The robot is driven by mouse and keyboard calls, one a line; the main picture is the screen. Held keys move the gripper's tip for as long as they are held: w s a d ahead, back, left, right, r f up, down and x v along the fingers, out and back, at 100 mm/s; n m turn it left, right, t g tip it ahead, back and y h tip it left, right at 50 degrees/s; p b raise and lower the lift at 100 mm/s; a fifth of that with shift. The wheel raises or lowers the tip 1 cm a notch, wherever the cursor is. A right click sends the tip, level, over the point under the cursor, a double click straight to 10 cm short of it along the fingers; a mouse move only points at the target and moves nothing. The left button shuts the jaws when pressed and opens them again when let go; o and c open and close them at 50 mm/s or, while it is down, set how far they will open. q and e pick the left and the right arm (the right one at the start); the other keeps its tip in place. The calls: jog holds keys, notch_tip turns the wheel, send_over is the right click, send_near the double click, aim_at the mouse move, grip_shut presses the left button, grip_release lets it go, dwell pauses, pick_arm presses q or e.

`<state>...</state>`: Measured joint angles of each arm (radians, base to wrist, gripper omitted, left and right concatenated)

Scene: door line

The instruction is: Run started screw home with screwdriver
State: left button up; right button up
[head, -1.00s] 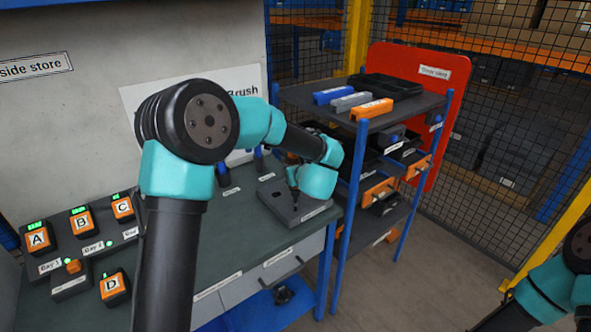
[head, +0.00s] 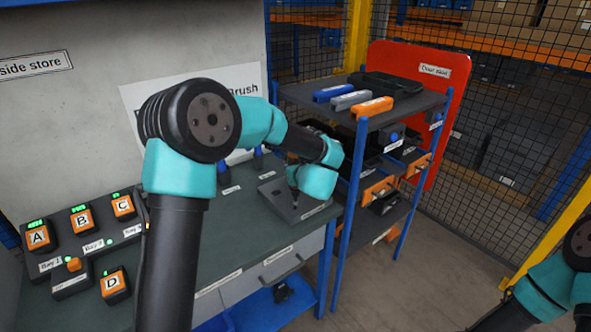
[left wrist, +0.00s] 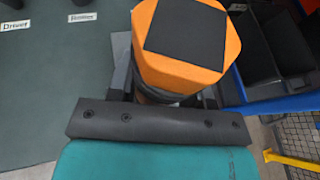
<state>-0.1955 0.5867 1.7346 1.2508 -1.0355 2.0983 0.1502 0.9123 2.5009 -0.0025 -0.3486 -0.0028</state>
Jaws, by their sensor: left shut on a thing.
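My left gripper (head: 296,184) is over the grey block (head: 308,210) at the right end of the bench. It is shut on the screwdriver, whose orange body with a dark square end (left wrist: 187,38) fills the top middle of the left wrist view. In the head view the dark lower part of the tool points down at the block. The screw and the tool's tip are too small or hidden to make out. My right arm shows only in part at the lower right edge; its gripper is out of the picture.
Chargers marked A (head: 38,236), B, C and D stand at the bench's left. A shelf rack (head: 345,118) with blue, grey and orange items stands right of the block, before a red panel (head: 440,75). Mesh fencing is behind. The floor at front right is clear.

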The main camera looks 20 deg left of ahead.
pick_arm(q)
jog(key=shift+f, duration=1)
dwell(3.6)
jog(key=shift+r, duration=0.15)
